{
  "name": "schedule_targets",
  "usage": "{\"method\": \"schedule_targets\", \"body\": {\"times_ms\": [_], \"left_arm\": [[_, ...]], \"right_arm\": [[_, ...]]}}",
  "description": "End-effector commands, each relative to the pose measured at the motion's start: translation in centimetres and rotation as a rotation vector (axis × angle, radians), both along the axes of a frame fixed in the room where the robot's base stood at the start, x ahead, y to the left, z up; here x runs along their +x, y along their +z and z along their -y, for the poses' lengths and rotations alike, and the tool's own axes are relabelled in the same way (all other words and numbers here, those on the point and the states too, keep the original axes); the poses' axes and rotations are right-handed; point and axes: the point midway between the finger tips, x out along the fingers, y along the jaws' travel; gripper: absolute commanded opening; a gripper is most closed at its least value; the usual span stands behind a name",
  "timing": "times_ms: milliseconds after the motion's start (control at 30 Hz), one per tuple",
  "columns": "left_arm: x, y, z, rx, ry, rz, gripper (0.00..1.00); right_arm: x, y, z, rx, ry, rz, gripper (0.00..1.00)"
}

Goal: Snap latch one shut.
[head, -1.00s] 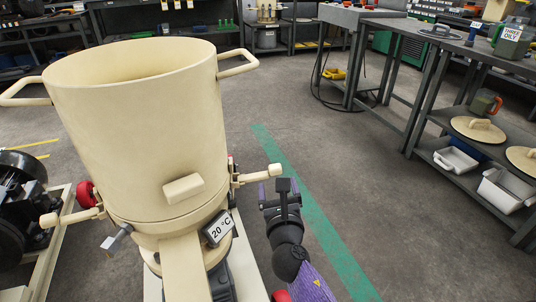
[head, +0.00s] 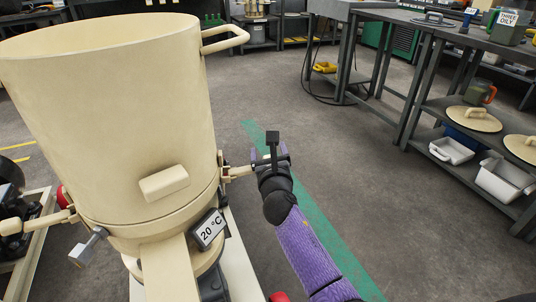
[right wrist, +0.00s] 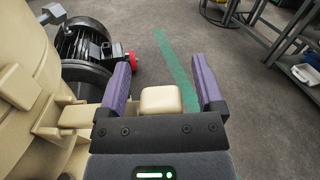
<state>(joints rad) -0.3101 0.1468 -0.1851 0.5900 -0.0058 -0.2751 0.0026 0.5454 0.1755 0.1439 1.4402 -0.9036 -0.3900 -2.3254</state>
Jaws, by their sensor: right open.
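The large cream hopper (head: 110,110) of the pellet mill stands at the left of the head view. A cream latch handle with a knobbed end (head: 238,172) sticks out from its right side, low down. My right gripper (head: 270,156) is at the outer end of this handle. In the right wrist view the latch knob (right wrist: 161,101) lies between the two purple fingers of the open right gripper (right wrist: 162,85), with gaps on both sides. Another latch handle (head: 35,222) shows on the hopper's left side. Which one is latch one I cannot tell. My left gripper is out of view.
A workbench (head: 440,107) with lids and white bins stands at the right. The floor between is clear.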

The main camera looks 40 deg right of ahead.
Motion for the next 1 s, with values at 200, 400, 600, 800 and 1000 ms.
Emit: {"method": "schedule_targets", "body": {"times_ms": [200, 400, 600, 800, 1000], "left_arm": [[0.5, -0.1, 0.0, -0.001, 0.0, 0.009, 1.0], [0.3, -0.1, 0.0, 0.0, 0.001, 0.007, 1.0], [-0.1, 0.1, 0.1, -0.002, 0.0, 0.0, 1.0], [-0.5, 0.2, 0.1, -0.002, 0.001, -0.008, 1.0], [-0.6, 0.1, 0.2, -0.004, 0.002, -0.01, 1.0]], "right_arm": [[0.0, 0.0, 0.0, 0.0, 0.0, 0.0, 0.62], [0.0, 0.0, 0.0, 0.0, 0.0, 0.0, 0.2], [0.0, 0.0, 0.0, 0.0, 0.0, 0.0, 0.0], [0.0, 0.0, 0.0, -0.001, 0.0, 0.0, 0.0], [-0.4, -0.3, 0.6, 0.02, -0.001, 0.01, 0.0]]}}
